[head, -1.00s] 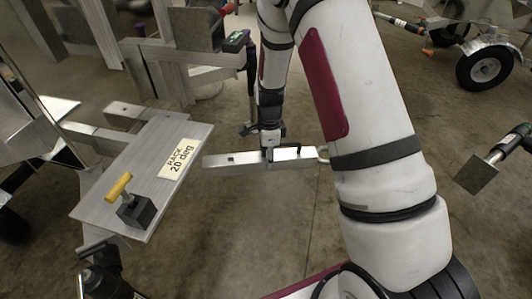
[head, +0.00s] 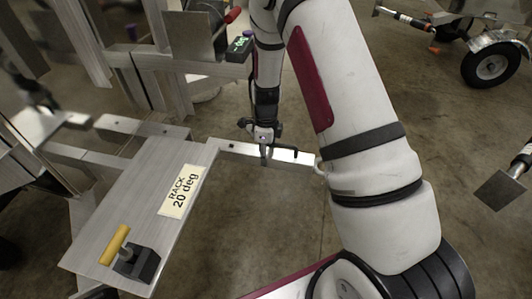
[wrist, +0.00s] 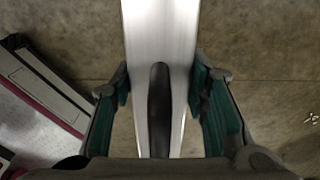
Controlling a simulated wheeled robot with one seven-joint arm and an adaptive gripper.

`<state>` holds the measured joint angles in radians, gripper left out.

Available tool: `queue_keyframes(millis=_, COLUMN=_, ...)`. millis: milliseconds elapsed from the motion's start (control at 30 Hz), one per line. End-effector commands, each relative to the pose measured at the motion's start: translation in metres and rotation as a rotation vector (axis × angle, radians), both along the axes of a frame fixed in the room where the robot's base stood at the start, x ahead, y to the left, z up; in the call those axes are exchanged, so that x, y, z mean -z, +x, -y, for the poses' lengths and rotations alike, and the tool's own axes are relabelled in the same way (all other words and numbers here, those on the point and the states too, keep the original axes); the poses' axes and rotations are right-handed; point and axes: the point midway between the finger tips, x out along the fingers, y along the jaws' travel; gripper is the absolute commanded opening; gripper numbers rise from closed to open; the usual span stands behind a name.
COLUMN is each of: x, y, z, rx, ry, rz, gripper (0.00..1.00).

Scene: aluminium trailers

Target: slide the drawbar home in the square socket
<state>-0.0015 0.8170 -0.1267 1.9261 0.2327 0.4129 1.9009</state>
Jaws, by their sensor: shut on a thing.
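The drawbar (head: 300,156) is a bright square aluminium bar. In the head view it lies across the middle, its left end beside the far right corner of the rack plate. My gripper (head: 265,154) is shut on it from above. In the wrist view the drawbar (wrist: 160,35) runs up between the green-padded fingers of my gripper (wrist: 160,100), with a black handle (wrist: 159,115) on its top. A square aluminium tube (head: 145,128) behind the plate seems to be the socket. I cannot tell whether the bar's end has entered it.
The plate (head: 150,190) carries a label, "RACK 20 deg", and a black block (head: 138,264) with a yellow handle (head: 115,245). Trailer frame parts crowd the left and back. A wheel (head: 491,63) stands at the far right. The floor (head: 240,215) right of the plate is clear.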

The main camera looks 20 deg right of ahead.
Motion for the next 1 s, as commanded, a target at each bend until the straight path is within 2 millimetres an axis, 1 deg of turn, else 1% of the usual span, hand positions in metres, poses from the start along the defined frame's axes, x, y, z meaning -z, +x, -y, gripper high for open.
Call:
queue_keyframes(millis=133, x=-0.003, y=0.002, z=-0.001, rx=-0.001, ry=-0.001, rz=0.001, gripper=0.00)
queue_keyframes(millis=267, x=-0.002, y=0.006, z=-0.006, rx=-0.001, ry=0.000, rz=0.001, gripper=0.00)
queue_keyframes(millis=733, x=-0.002, y=0.026, z=-0.034, rx=-0.001, ry=0.000, rz=0.001, gripper=0.00)
queue_keyframes(millis=1000, x=-0.002, y=0.034, z=-0.045, rx=-0.001, ry=0.000, rz=0.002, gripper=0.00)
